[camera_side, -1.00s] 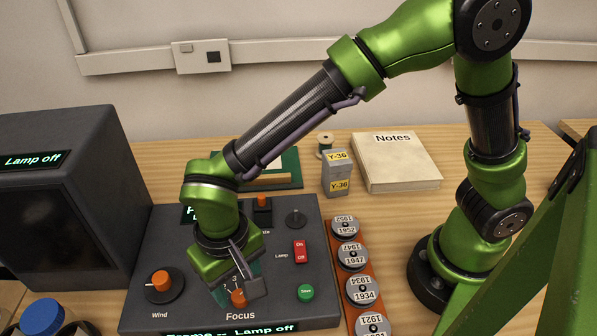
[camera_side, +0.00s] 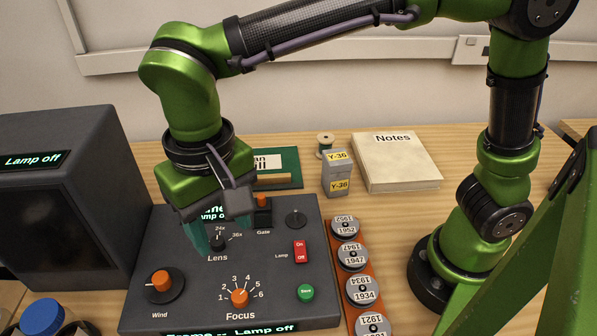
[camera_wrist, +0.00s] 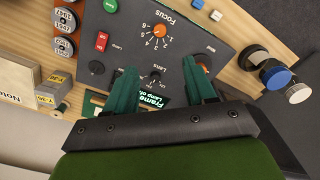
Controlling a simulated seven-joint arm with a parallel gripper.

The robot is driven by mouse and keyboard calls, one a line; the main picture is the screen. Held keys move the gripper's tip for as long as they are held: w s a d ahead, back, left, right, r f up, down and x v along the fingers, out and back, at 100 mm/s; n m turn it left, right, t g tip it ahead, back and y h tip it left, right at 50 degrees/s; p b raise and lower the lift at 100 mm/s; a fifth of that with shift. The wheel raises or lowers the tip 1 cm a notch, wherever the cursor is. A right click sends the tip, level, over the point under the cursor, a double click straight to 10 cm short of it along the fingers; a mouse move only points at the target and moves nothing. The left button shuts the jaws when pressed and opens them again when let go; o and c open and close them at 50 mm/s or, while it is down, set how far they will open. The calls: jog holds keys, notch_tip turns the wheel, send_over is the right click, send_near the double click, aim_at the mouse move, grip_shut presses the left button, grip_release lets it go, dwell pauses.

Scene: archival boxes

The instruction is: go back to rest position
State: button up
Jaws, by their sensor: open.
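My gripper (camera_side: 222,232) is raised above the dark control panel (camera_side: 275,275), over the Lens knob (camera_side: 218,243) in the side view. Its green fingers are apart with nothing between them. In the wrist view my gripper (camera_wrist: 165,80) shows both fingers spread, with the Lens knob (camera_wrist: 155,75) beyond the gap. The orange Focus knob (camera_side: 239,297) is clear of the gripper, with its number dial from 1 to 6 visible. The display at the top of the panel is partly hidden by my gripper.
A dark viewer (camera_side: 60,190) reading "Lamp off" stands at left. A rack of labelled film cans (camera_side: 352,257) stands right of the panel. A Y-36 box (camera_side: 337,172), spool (camera_side: 325,142) and Notes book (camera_side: 396,162) are behind. A blue-lidded jar (camera_side: 42,316) is at front left.

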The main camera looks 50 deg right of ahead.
jog(key=s+d+r+m+t+y, duration=0.1)
jog(key=d+t, duration=0.2)
jog(key=d, duration=1)
jog(key=s+d+r+m+t+y, duration=0.1)
jog(key=d+t, duration=0.3)
jog(key=d, duration=0.9)
jog(key=shift+s+d, duration=0.3)
jog(key=shift+s, duration=0.25)
jog(key=shift+c, duration=0.2)
